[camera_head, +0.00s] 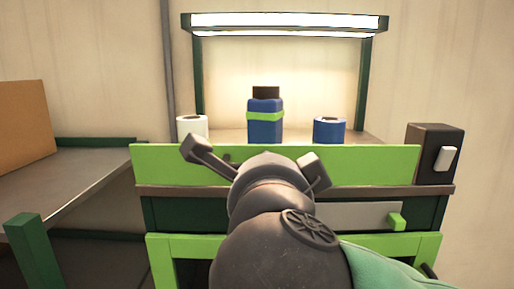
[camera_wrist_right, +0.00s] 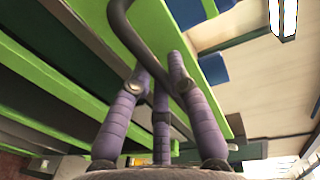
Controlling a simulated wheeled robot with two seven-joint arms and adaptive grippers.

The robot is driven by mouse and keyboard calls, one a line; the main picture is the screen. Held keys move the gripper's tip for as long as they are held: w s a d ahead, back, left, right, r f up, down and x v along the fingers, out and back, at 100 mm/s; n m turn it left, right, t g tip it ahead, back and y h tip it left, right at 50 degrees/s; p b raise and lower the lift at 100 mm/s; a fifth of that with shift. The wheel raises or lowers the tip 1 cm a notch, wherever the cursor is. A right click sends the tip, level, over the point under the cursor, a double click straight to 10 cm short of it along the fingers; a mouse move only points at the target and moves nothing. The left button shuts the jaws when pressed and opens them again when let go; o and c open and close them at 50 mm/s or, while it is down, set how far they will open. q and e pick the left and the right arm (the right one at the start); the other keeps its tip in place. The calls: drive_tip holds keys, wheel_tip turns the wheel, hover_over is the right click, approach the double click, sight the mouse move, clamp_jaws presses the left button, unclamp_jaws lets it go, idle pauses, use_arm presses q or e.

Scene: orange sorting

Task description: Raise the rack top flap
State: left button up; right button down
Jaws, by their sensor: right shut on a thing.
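The rack's bright green top flap (camera_head: 375,164) runs across the front of the lit shelf in the head view and stands upright. In the right wrist view, the flap (camera_wrist_right: 215,72) lies just beyond my fingers, with a dark curved handle (camera_wrist_right: 131,33) in front of it. My right gripper (camera_wrist_right: 160,82), with purple ribbed fingers, is closed around this handle. In the head view my right arm covers the middle of the flap and hides the grip. My left gripper is in neither view.
A white roll (camera_head: 192,127), a blue bottle (camera_head: 265,127) and a blue roll (camera_head: 329,131) stand behind the flap. A dark box (camera_head: 425,153) is at the right end. A side table (camera_head: 70,180) carries a cardboard box (camera_head: 22,125).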

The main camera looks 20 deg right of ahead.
drive_tip(key=shift+w+r+g+p, duration=0.15)
drive_tip(key=shift+w+g+p, duration=0.05)
drive_tip(key=shift+g+p, duration=0.5)
drive_tip(key=c, duration=1.2)
unclamp_jaws()
drive_tip(key=shift+w+d, duration=0.1)
drive_tip(key=shift+o, duration=0.2)
drive_tip(key=v, duration=0.7)
drive_tip(key=shift+s, duration=0.3)
